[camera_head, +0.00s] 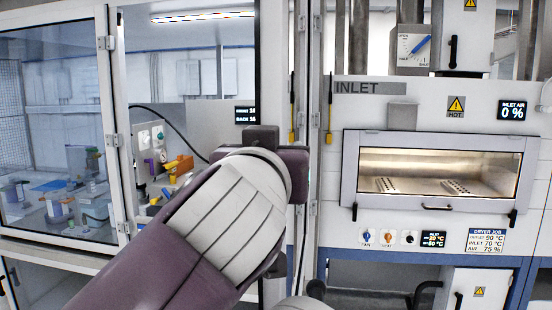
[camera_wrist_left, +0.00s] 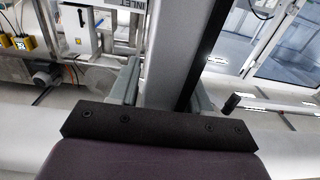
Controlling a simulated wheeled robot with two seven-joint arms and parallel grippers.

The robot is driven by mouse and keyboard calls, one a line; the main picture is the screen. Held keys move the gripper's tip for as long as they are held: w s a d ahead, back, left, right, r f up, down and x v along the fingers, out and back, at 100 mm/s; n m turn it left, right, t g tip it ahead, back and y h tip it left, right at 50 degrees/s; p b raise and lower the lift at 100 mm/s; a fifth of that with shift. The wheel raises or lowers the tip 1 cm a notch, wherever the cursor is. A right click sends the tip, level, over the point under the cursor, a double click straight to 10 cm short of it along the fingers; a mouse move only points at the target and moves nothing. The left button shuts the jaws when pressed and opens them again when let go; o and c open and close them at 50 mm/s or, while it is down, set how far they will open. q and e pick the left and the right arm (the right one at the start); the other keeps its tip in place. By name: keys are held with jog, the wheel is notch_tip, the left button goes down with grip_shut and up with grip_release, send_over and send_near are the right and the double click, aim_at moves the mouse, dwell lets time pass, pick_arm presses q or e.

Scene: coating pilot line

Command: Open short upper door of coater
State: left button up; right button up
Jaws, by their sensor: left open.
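A glazed cabinet with white frames, which I take to be the coater, fills the left of the head view. It has a glass door panel (camera_head: 50,125) with hinges on its right edge. My left arm rises in front of it, and its wrist hides the gripper's fingers in that view. In the left wrist view my left gripper (camera_wrist_left: 165,88) is open, its two grey-green fingers on either side of a grey upright post (camera_wrist_left: 172,50). I cannot tell whether they touch it. A short upper door cannot be told apart surely. My right gripper is not in view.
The dryer's glass-fronted inlet door (camera_head: 440,170) is at the right, with a black handle (camera_head: 421,207) below. A colourful valve assembly (camera_head: 175,167) sits inside the cabinet. Another glazed door (camera_wrist_left: 290,45) shows in the wrist view.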

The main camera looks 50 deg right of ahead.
pick_arm(q)
jog(key=shift+f, duration=0.15)
jog(key=shift+b+v, duration=3.7)
jog(key=shift+v, duration=2.65)
